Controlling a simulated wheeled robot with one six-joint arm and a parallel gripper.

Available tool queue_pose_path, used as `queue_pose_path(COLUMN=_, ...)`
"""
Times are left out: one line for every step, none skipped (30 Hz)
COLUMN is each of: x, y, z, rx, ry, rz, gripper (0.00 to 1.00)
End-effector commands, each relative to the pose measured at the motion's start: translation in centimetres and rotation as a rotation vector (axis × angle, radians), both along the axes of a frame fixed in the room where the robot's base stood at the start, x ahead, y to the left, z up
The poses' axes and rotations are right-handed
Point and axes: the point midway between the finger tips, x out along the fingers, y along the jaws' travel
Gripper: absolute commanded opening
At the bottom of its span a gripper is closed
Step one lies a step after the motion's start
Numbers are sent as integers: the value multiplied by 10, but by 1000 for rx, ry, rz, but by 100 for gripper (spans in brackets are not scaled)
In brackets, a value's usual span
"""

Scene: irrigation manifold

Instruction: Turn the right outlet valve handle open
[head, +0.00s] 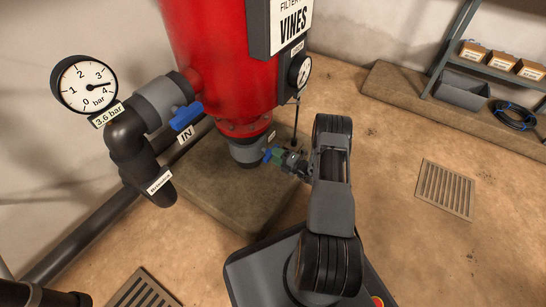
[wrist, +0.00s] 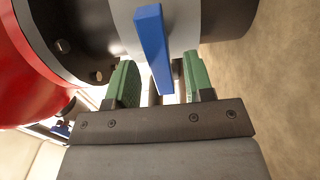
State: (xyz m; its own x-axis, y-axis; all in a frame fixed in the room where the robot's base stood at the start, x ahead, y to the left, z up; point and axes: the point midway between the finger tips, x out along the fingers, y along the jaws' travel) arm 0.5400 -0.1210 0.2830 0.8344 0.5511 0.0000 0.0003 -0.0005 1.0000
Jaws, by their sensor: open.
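My gripper (head: 282,159) is open at the bottom of the red filter vessel, its green fingertips close to a blue handle (head: 268,155) on a grey valve body (head: 247,150). In the wrist view, the blue handle (wrist: 154,50) runs down from the grey pipe, and its lower end lies in line with the gap between the open green fingers of my gripper (wrist: 161,84). I cannot tell whether the fingers touch it. No readable outlet label shows at this valve.
The red vessel (head: 208,62) stands over a concrete plinth (head: 218,196). Another blue handle (head: 186,116) sits on the pipe marked IN, below a pressure gauge (head: 87,84). A floor grate (head: 445,189) and shelving (head: 497,62) lie to the right; the floor between is mostly clear.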

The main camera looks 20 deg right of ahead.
Motion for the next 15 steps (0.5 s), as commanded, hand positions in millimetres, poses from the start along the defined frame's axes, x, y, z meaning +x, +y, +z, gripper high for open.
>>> queue_pose_path(x=5, y=4, z=-2, rx=-2, ry=-1, rz=3, gripper=48)
queue_pose_path(x=7, y=5, z=-1, rx=-3, ry=-2, rz=2, gripper=48)
queue_pose_path(x=10, y=7, z=-1, rx=-3, ry=-2, rz=2, gripper=48)
queue_pose_path(x=11, y=8, z=-1, rx=-3, ry=-2, rz=2, gripper=48)
queue_pose_path(x=13, y=9, z=0, rx=-2, ry=-1, rz=2, gripper=48)
queue_pose_path(x=14, y=10, z=0, rx=-2, ry=-1, rz=2, gripper=48)
queue_pose_path(x=15, y=10, z=0, rx=-2, ry=-1, rz=2, gripper=48)
queue_pose_path(x=15, y=11, z=0, rx=-1, ry=-1, rz=2, gripper=48)
queue_pose_path(x=16, y=11, z=0, rx=-1, ry=-1, rz=2, gripper=48)
queue_pose_path(x=16, y=11, z=0, rx=-1, ry=-1, rz=2, gripper=48)
queue_pose_path(x=16, y=11, z=1, rx=-1, ry=-1, rz=2, gripper=48)
queue_pose_path(x=16, y=11, z=1, rx=-1, ry=-1, rz=2, gripper=48)
queue_pose_path(x=16, y=11, z=1, rx=-1, ry=-1, rz=2, gripper=48)
queue_pose_path(x=16, y=11, z=1, rx=-1, ry=-1, rz=2, gripper=48)
queue_pose_path(x=16, y=12, z=1, rx=-1, ry=-1, rz=2, gripper=48)
